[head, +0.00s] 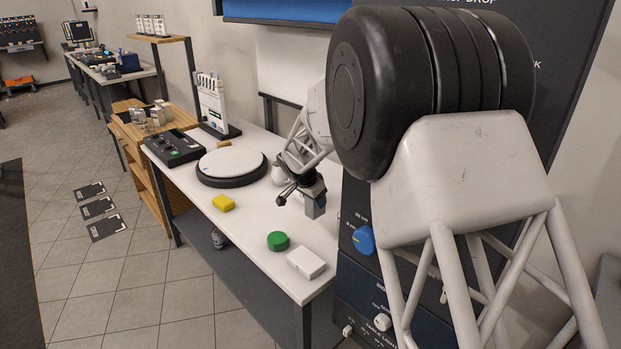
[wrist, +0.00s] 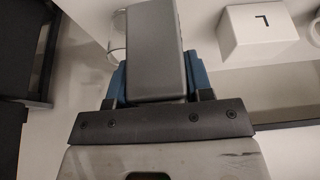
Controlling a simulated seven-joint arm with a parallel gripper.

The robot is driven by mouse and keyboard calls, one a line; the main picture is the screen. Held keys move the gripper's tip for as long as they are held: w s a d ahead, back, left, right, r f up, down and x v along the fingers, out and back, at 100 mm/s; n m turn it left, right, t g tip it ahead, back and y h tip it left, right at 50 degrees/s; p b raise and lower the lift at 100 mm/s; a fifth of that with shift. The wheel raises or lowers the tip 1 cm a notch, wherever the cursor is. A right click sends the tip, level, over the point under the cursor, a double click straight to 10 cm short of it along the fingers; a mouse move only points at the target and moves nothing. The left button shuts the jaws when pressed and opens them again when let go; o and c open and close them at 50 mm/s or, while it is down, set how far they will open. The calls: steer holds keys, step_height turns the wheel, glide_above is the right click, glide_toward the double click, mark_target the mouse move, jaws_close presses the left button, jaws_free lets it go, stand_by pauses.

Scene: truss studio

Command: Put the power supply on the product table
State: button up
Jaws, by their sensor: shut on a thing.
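My gripper (head: 313,186) is over the white-topped table (head: 258,243), toward its right side, and points down. It is shut on a grey box-shaped block, which looks like the power supply (head: 315,207). The block also shows in the wrist view (wrist: 154,45), between the blue finger pads of the gripper (wrist: 157,82). In the head view the block hangs below the fingers; I cannot tell its exact height above the tabletop. A round white turntable (head: 231,163) with a dark base stands on the same table, left of the gripper.
A black control panel (head: 174,147) sits at the far end. In the wrist view, a white box marked L (wrist: 253,36) and a clear glass (wrist: 118,38) are close by.

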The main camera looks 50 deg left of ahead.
mark_target(311, 212)
steer(key=shift+s+d+f, duration=0.2)
steer(key=shift+d+f, duration=0.25)
steer(key=shift+f, duration=0.3)
steer(key=shift+f, duration=0.2)
steer(key=shift+f, duration=3.15)
steer(key=shift+f, duration=0.6)
steer(key=o, duration=1.3)
steer(key=shift+c, duration=0.2)
steer(key=shift+v, duration=3.85)
